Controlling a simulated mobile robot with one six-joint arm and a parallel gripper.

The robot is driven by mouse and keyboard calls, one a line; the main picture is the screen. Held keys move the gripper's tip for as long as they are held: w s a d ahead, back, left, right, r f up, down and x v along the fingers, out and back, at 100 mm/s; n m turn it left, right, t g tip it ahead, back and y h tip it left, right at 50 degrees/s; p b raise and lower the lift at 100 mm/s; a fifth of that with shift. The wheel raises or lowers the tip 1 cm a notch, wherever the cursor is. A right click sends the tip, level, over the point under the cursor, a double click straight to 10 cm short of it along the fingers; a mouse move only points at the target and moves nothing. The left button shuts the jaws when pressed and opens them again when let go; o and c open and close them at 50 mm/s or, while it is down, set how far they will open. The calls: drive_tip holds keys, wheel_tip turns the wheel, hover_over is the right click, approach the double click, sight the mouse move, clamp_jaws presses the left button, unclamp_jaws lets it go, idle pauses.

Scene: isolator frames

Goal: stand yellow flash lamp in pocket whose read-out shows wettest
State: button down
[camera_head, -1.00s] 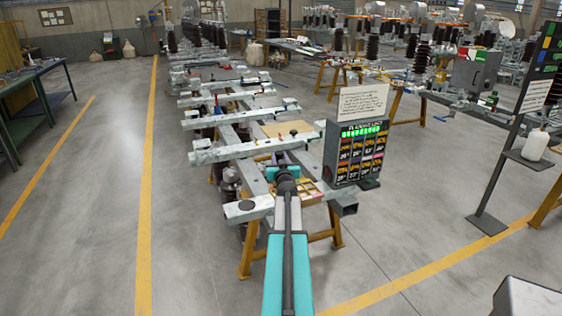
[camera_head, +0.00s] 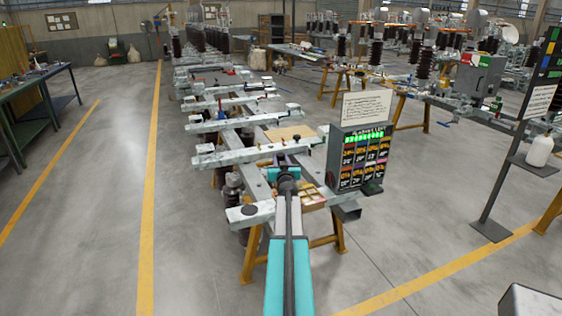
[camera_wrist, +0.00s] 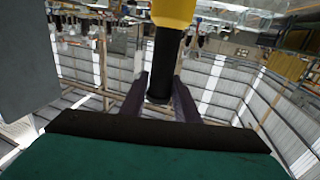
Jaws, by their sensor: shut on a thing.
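The yellow flash lamp (camera_wrist: 173,10) shows in the wrist view, with a yellow head at the top edge and a black body below it. My gripper (camera_wrist: 160,97) is shut on the black body, with one dark finger on each side. In the head view my gripper (camera_head: 286,168) is over the near end of the steel frame, and the lamp is hard to make out there. A dark read-out panel (camera_head: 362,160) stands just right of it, with rows of small coloured displays. Their figures are too small to read surely. A shallow compartmented tray (camera_head: 313,198) lies beside my gripper, partly hidden by my arm.
A white notice (camera_head: 366,107) stands above the panel. Pale cross beams (camera_head: 240,153) lie across the long frame, with a tan board (camera_head: 290,133) on it. A dark sign post (camera_head: 505,180) stands at right. The floor left of the frame is clear.

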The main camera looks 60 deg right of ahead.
drive_tip(key=shift+w+f+b, duration=0.1)
drive_tip(key=shift+f+b, duration=0.4)
drive_tip(key=shift+f, duration=1.2)
drive_tip(key=c, duration=1.4)
unclamp_jaws()
drive_tip(key=shift+f, duration=0.1)
drive_tip(key=shift+o, duration=0.2)
drive_tip(key=b+v, duration=0.1)
drive_tip(key=v, duration=1.1)
